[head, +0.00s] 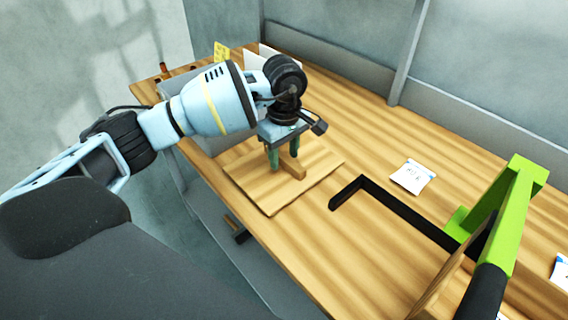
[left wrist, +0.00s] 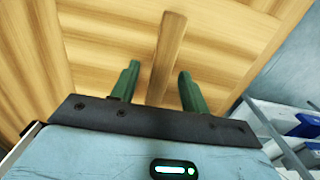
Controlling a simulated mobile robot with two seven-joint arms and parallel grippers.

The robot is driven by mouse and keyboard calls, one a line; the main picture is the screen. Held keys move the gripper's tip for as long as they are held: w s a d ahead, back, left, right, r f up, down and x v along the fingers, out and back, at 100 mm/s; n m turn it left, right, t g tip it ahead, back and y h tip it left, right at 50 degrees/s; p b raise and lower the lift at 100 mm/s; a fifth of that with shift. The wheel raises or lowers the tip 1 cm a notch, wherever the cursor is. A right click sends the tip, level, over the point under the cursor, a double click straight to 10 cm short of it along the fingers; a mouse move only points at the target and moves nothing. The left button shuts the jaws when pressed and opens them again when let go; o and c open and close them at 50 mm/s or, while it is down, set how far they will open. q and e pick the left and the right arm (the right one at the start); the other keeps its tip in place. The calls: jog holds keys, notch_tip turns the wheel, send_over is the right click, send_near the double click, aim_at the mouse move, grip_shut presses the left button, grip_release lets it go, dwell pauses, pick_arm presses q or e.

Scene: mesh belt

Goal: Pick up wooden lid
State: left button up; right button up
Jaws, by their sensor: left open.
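The wooden lid (head: 258,192) is a flat square board lying on the table near its left edge, with a raised wooden bar handle (head: 293,168) across its middle. The lid also fills much of the left wrist view (left wrist: 90,40). My left gripper (head: 284,158) is above the lid, pointing down, with its green fingers open on either side of the handle. In the left wrist view the handle (left wrist: 166,60) stands between the two fingertips (left wrist: 158,80), with a gap visible on each side. My right gripper is not in view.
The wooden table (head: 330,240) runs along a grey wall. A black L-shaped bracket (head: 400,208) and a white card (head: 412,177) lie right of the lid. A green frame (head: 510,210) stands at the right. A yellow card (head: 221,52) is at the back.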

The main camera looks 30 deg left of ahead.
aim_at(285, 156)
pick_arm(q)
grip_shut()
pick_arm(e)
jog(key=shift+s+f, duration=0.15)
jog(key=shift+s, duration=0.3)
pick_arm(q)
jog(key=shift+r, duration=0.15)
jog(key=shift+r, duration=0.45)
notch_tip(285, 156, up, 2)
jog(key=shift+w+r, duration=0.1)
jog(key=shift+r, duration=0.15)
jog(key=s+a+r+b, duration=0.1)
jog(key=s, duration=1.5)
jog(key=shift+a+r, duration=0.2)
jog(key=shift+a, duration=0.05)
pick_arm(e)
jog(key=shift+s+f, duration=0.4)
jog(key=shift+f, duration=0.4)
pick_arm(q)
jog(key=shift+s, duration=0.1)
